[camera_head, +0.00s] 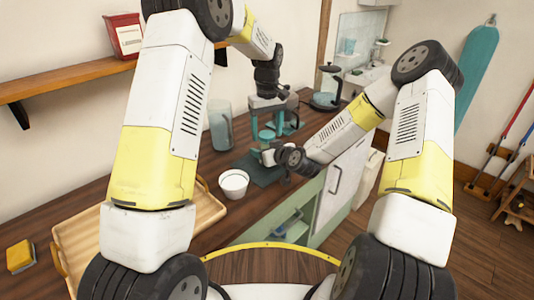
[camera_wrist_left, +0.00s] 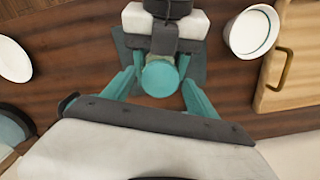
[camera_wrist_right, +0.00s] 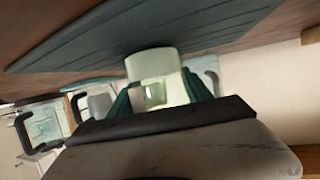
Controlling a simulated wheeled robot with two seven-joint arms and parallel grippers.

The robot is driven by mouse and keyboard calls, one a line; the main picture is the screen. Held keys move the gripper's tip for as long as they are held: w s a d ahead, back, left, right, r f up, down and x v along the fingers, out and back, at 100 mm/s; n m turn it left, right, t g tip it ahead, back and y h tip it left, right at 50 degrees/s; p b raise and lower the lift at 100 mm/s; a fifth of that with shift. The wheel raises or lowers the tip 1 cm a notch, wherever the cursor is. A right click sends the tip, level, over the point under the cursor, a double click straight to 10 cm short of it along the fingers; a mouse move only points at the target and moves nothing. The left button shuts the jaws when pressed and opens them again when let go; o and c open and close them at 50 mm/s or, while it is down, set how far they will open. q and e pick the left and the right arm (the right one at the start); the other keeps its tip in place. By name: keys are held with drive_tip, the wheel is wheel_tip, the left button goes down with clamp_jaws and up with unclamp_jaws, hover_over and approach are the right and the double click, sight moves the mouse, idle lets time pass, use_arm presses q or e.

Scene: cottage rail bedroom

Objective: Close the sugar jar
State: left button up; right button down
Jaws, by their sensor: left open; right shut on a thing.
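The sugar jar (camera_wrist_right: 150,66) is a small pale jar held between the fingers of my right gripper (camera_wrist_right: 160,95), just at the teal mat. A round teal lid (camera_wrist_left: 160,78) shows between the two teal fingers of my left gripper (camera_wrist_left: 160,92), with a gap on both sides. In the head view my left gripper (camera_head: 274,124) points down over the lid (camera_head: 266,136), fingers apart. My right gripper (camera_head: 268,155) reaches in low from the right. From above the lid hides the jar's mouth; I cannot tell whether it is fully seated.
The teal mat (camera_head: 252,171) lies on the dark wooden counter. A white bowl (camera_head: 233,183) and a wooden tray (camera_head: 84,231) are to its left in the head view. A tall glass container (camera_head: 220,125) stands behind, and a kettle-like glass vessel (camera_head: 327,90) stands at the back right.

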use_arm(q)
clamp_jaws()
drive_tip(key=m, duration=0.6)
drive_tip(key=shift+o, duration=0.3)
unclamp_jaws()
drive_tip(key=shift+r, duration=2.3)
